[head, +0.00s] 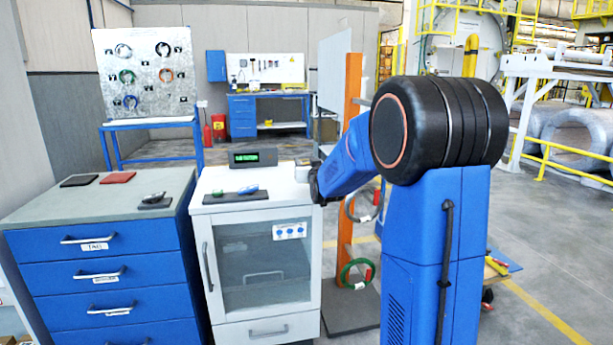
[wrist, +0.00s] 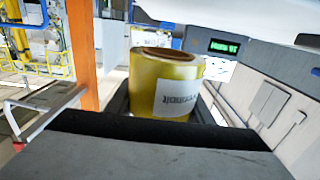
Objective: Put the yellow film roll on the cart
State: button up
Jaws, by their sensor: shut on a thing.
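The yellow film roll (wrist: 163,85) stands in the middle of the wrist view, with a white printed label facing the camera and a brown core on top. My gripper (wrist: 168,100) is shut on it, with dark fingers on either side. In the head view my arm hides most of the gripper, near the right edge of the white cabinet's top. Whether the roll touches a surface below is hidden. I cannot make out a cart for certain in either view.
The white cabinet (head: 265,265) has a glass door and carries a green-lit display (head: 253,157) and a small blue-green item (head: 249,189). A blue drawer unit (head: 100,275) stands left of it. An orange post (head: 351,120) rises close behind my arm.

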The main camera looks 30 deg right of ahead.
jog(key=shift+f, duration=2)
jog(key=shift+f, duration=0.1)
jog(key=o, duration=1.1)
jog(key=v, duration=1.2)
jog(key=shift+s, duration=0.1)
